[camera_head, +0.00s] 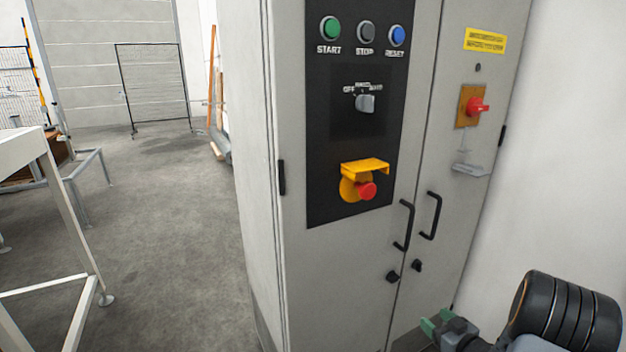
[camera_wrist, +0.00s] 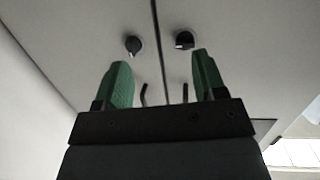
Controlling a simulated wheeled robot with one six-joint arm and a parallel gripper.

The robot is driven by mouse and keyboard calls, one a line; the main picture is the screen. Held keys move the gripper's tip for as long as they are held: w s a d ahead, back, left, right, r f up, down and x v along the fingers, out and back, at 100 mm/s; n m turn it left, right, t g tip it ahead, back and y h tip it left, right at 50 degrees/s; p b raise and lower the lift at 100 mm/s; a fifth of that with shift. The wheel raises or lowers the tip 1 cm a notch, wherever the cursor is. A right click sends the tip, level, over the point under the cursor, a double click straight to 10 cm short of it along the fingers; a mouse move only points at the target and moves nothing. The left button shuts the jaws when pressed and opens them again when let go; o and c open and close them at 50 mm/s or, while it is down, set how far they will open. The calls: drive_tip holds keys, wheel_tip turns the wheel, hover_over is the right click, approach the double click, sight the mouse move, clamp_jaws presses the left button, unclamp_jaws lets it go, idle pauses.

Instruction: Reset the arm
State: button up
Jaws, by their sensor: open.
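My gripper (camera_head: 437,325) is at the lower right in the head view, low in front of the cabinet doors. In the wrist view my gripper (camera_wrist: 160,85) shows two green fingers spread apart with nothing between them. Beyond the fingers are two dark door locks, the left lock (camera_wrist: 133,44) and the right lock (camera_wrist: 184,40), on either side of the door seam. The fingers appear apart from the cabinet. My arm fills the lower right corner of the head view.
A grey control cabinet (camera_head: 262,200) stands close in front, with start, stop and reset buttons, a selector, a red emergency stop (camera_head: 367,191) and black door handles (camera_head: 404,225). A white frame table (camera_head: 85,250) stands at left. Open floor (camera_head: 170,230) lies between them.

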drive_tip(key=s+d+f+m+g+h+p, duration=0.1)
drive_tip(key=s+d+f+m+g+h, duration=0.3)
drive_tip(key=d+g+h, duration=0.25)
drive_tip(key=s+a+r+m+g+h+p, duration=0.2)
drive_tip(key=s+a+r+g+p, duration=0.35)
drive_tip(key=r, duration=0.35)
drive_tip(key=s+a+r+y+p, duration=0.1)
drive_tip(key=s+a+r+p, duration=0.1)
drive_tip(key=a+r, duration=0.5)
drive_tip(key=s+a+r+n+y+p, duration=0.1)
drive_tip(key=s+a+r+p, duration=0.2)
drive_tip(key=r, duration=0.8)
drive_tip(key=s+a+r+n+y+p, duration=0.1)
drive_tip(key=s+a+r+y+p, duration=0.1)
drive_tip(key=a+r+p, duration=0.3)
drive_tip(key=s+a+r, duration=0.1)
drive_tip(key=a+r, duration=0.2)
drive_tip(key=a, duration=0.3)
drive_tip(key=shift+s+a+r+t+p, duration=0.2)
drive_tip(key=shift+r+t+p, duration=0.1)
drive_tip(key=shift+r+p, duration=0.1)
